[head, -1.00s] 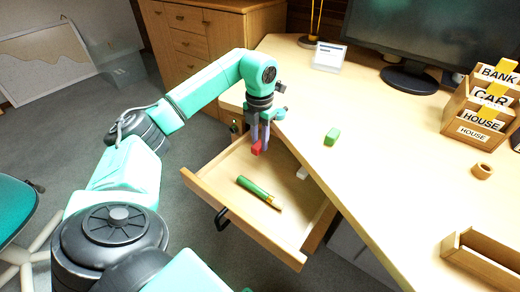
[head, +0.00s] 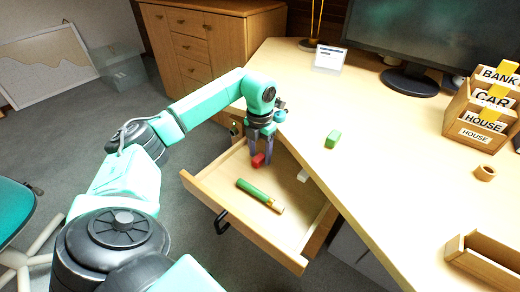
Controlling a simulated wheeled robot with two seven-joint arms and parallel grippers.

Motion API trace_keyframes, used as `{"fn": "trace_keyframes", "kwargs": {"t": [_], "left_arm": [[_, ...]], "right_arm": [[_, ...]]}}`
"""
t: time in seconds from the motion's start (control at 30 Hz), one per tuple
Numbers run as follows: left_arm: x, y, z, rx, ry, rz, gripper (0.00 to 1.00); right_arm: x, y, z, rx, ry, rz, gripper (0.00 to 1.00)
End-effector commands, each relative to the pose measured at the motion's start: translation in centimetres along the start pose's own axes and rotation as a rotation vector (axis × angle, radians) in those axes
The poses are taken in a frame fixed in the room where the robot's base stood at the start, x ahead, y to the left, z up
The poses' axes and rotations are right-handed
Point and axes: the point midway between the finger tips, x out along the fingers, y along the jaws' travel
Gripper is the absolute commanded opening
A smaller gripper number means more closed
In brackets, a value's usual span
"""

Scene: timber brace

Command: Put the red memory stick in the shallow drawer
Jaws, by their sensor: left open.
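The red memory stick (head: 257,160) is at the back part of the open shallow drawer (head: 225,198), low at its floor. My left gripper (head: 261,158) points down into the drawer, its fingers open and spread, with the tips right at the red stick. I cannot tell whether a finger still touches it. My right gripper is out of view.
On the desk (head: 370,170) are a green block (head: 333,139), a labelled letter rack (head: 480,115), a wooden ring (head: 485,173) and a wooden tray (head: 482,262).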

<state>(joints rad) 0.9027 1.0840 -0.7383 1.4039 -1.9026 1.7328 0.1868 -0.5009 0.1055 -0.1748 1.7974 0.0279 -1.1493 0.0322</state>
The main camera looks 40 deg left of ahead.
Motion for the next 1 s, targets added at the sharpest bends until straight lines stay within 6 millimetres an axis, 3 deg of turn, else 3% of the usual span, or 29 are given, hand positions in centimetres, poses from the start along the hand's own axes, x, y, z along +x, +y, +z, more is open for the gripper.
{"fn": "trace_keyframes", "kwargs": {"t": [0.17, 0.4, 0.53, 0.67, 1.0], "left_arm": [[-2.1, 0.0, 0.1, 0.0, -0.005, -0.001, 0.6], [-8.6, 0.0, 0.1, 0.0, -0.007, -0.001, 0.6], [-11.2, 0.0, 0.1, 0.0, -0.004, -0.001, 0.6], [-12.3, 0.0, 0.1, 0.001, -0.002, 0.0, 0.6], [-12.3, 0.0, 0.0, 0.0, -0.001, 0.0, 0.6]], "right_arm": [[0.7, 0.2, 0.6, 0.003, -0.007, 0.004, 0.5], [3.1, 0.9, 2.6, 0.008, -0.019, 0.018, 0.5], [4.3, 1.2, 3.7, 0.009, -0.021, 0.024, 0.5], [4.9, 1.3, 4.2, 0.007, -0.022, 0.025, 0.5], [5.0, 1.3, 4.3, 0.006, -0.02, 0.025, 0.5]]}}
